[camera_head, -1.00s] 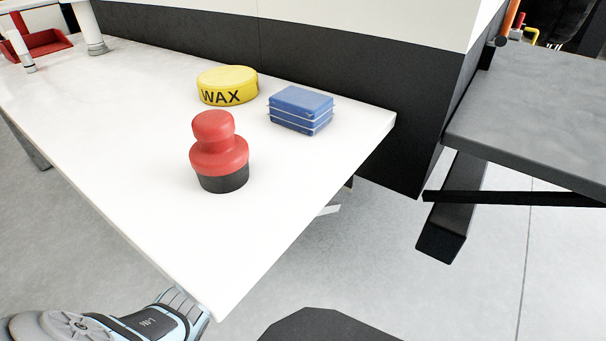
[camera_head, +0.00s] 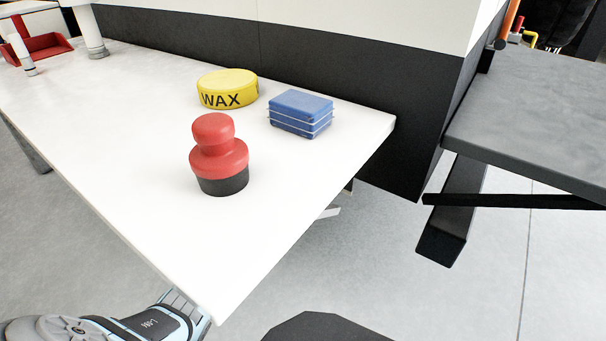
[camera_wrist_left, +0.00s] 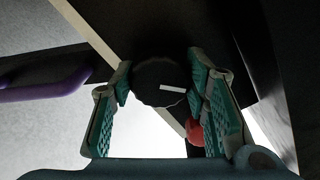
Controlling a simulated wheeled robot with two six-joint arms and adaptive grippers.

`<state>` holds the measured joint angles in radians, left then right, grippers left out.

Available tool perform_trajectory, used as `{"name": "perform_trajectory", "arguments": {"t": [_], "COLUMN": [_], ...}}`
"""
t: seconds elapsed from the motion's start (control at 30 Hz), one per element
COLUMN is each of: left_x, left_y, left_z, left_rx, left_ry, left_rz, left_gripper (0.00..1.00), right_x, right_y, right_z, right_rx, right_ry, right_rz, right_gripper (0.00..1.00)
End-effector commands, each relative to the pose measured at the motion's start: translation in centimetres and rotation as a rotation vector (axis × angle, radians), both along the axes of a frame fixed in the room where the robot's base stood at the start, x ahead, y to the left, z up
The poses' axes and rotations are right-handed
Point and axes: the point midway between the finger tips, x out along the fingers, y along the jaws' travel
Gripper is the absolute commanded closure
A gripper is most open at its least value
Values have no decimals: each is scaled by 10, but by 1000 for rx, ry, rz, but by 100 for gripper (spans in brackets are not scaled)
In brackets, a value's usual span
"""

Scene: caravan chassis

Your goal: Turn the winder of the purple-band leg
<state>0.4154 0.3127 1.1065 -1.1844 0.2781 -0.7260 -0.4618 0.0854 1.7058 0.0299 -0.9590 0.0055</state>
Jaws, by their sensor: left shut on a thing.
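In the left wrist view my left gripper (camera_wrist_left: 160,92) has its green-padded fingers on either side of a dark round knob (camera_wrist_left: 155,70) with a white mark on its face, and is shut on it. The knob looks like the winder. A small red part (camera_wrist_left: 194,131) shows beside the right finger. A purple band or bar (camera_wrist_left: 45,86) lies at the left of this view. How the knob joins the leg is hidden or too dark to see. The head view shows none of these, only a piece of my left arm at bottom left. My right gripper is in neither view.
A white bench (camera_head: 130,155) holds a red-and-black suction-cup-like tool (camera_head: 218,158), a yellow wax tin (camera_head: 228,90) and a stack of blue blocks (camera_head: 300,113). A red tray (camera_head: 40,50) is far left. A grey platform (camera_head: 540,115) with a dark brace stands right. Floor between is clear.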

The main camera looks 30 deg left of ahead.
Motion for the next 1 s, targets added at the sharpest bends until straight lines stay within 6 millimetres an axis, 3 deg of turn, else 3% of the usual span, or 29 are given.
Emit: {"name": "perform_trajectory", "arguments": {"t": [0.27,1.0], "left_x": [0,0], "left_y": [0,0], "left_z": [0,-1], "left_rx": [-157,-837], "left_ry": [23,118], "left_rz": [0,2], "left_gripper": [86,86], "right_x": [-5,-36], "right_y": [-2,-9], "right_z": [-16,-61], "right_rx": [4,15], "right_ry": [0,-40], "right_rz": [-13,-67], "right_gripper": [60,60]}}
